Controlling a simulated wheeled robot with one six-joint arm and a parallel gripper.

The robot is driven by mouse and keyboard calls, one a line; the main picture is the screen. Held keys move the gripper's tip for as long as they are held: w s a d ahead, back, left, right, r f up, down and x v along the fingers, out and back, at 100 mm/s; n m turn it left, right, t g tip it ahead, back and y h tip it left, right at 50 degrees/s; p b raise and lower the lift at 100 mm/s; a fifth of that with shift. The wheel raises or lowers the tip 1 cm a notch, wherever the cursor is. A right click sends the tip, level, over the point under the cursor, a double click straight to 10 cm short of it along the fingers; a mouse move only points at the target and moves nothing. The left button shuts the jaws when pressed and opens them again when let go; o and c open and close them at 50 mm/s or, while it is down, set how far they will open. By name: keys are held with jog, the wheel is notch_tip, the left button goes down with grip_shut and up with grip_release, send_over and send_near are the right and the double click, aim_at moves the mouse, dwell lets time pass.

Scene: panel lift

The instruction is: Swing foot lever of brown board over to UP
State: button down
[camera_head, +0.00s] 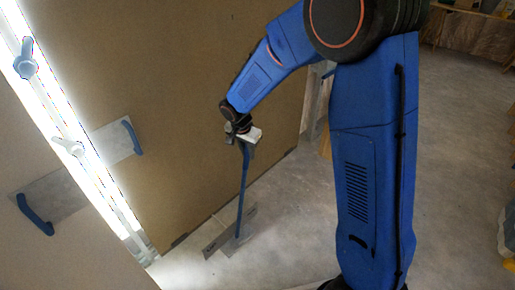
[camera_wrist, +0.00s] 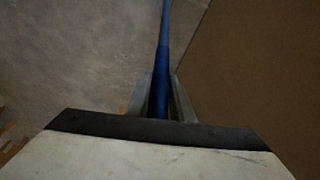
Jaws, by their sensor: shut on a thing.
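The brown board (camera_head: 195,110) stands upright in the head view; it also fills the right of the wrist view (camera_wrist: 255,75). The foot lever (camera_head: 242,195) is a thin blue rod that rises from a flat grey plate on the floor by the board's bottom edge. It stands nearly upright, leaning slightly. My gripper (camera_head: 243,138) is at the rod's top end, in front of the board. In the wrist view the blue rod (camera_wrist: 163,50) runs between the two fingers of my gripper (camera_wrist: 160,95), which are shut on it. Markings at the lever's base are too small to read.
A pale panel (camera_head: 40,190) stands at the left, with a bright light strip (camera_head: 75,140) between it and the board. Blue handles (camera_head: 132,137) sit on grey plates there. Open concrete floor (camera_head: 455,150) lies to the right, with wooden crates (camera_head: 475,35) at the back.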

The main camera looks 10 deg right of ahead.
jog(key=s+a+f+t+h, duration=0.2)
jog(key=s+a+h, duration=0.1)
jog(key=s+a, duration=0.7)
jog(key=s+a+f+t+h, duration=0.2)
jog(key=s+a, duration=0.8)
jog(key=a, duration=0.8)
jog(key=shift+s+f+h, duration=0.15)
jog(key=shift+f+h, duration=0.1)
jog(key=shift+h, duration=0.15)
jog(key=c, duration=1.6)
grip_release()
jog(key=shift+o, duration=0.2)
jog(key=v, duration=1.7)
jog(key=shift+s, duration=0.5)
jog(key=shift+a+f, duration=0.1)
jog(key=shift+a, duration=0.05)
